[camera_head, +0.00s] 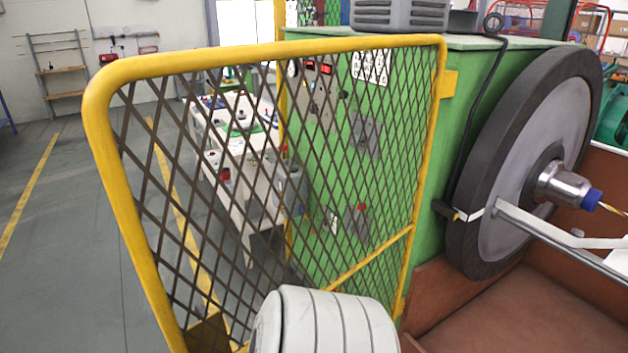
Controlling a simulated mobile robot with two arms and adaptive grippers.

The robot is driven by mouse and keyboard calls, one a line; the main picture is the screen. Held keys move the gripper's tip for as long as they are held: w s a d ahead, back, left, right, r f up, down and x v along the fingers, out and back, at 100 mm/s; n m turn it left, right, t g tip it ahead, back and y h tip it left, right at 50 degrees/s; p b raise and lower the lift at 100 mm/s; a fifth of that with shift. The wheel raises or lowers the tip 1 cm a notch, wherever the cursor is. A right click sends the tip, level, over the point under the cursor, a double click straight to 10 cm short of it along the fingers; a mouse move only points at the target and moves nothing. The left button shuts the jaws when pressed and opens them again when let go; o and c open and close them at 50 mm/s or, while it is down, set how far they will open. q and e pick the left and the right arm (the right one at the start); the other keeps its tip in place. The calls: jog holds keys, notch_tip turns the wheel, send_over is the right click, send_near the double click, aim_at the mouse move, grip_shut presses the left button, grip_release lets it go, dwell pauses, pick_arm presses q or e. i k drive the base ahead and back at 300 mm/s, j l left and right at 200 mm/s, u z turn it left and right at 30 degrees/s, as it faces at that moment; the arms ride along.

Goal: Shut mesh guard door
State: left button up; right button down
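The mesh guard door (133,202) has a yellow tube frame with dark diamond mesh and stands swung out toward me on the left. Its far upright meets the green machine cabinet (468,115) at a yellow bracket (447,84). The door is open, away from the large wheel. A pale, ribbed rounded part, probably one of my arm links, covers the door's lower edge at the bottom centre. Neither of my grippers shows in the head view.
A large dark-rimmed wheel (480,150) with a metal hub (563,186) stands at the right above a brown trough (500,320). A white workbench (215,150) shows behind the mesh. The grey floor (60,270) at the left is clear.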

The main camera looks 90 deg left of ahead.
aim_at(209, 335)
jog(key=k+j+u, duration=0.4)
jog(key=k+j, duration=0.15)
jog(key=k+j+u, duration=0.4)
jog(key=k+j, duration=0.15)
jog(key=j, duration=0.2)
jog(key=j+u, duration=0.1)
jog(key=j, duration=0.45)
